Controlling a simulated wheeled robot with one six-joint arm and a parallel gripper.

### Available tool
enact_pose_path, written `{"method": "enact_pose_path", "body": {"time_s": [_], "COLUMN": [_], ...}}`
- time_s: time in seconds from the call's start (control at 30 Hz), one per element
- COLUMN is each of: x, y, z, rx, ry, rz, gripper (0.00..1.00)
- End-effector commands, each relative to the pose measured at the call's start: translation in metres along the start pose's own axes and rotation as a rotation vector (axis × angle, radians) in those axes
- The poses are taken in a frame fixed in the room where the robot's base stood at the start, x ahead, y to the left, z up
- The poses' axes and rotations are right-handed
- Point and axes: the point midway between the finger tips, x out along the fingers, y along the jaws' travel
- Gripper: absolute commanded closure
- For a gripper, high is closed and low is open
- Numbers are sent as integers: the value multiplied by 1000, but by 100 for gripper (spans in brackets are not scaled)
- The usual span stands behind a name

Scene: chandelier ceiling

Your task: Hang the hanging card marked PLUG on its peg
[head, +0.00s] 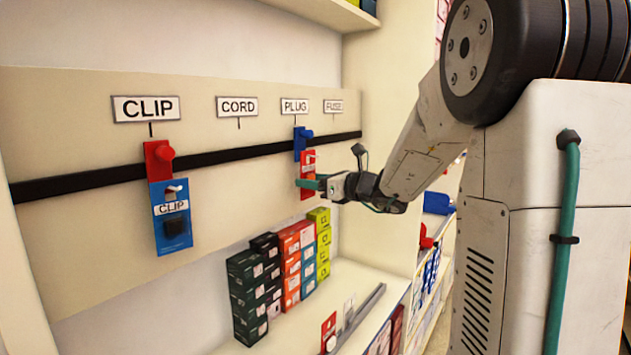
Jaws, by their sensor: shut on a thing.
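The red card (307,160) is upright against the back panel, just below the blue peg holder (302,140) under the PLUG sign (295,106). Its white label is too small to read. My gripper (311,184) reaches in from the right and is shut on the red card, with its teal fingers across the card's lower part. They hide part of the card. I cannot tell whether the card's hole is around the peg.
A blue CLIP card (171,220) hangs below a red peg holder (158,160) at left. A black rail (90,180) crosses the panel. Stacked boxes (265,275) stand on the shelf below. A red item (328,330) and a grey bar (360,318) are nearer.

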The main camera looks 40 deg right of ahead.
Motion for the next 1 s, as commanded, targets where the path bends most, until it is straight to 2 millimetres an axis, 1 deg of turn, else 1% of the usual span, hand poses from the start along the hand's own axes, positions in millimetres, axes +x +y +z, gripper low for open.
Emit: {"method": "enact_pose_path", "body": {"time_s": [0.43, 0.47, 0.5, 0.53, 0.83, 0.93, 1.0], "x": [0, 0, 0, 0, -2, -10, -21], "y": [0, 0, 0, 0, 0, -1, -1], "z": [0, 0, 0, 0, 0, 1, 1], "rx": [0, 0, 0, 0, 0, -1, -1], "ry": [0, 0, 0, 0, 0, -1, -1], "rz": [0, 0, 0, 0, 0, -2, -4], "gripper": [59, 41, 30, 21, 21, 21, 21]}}
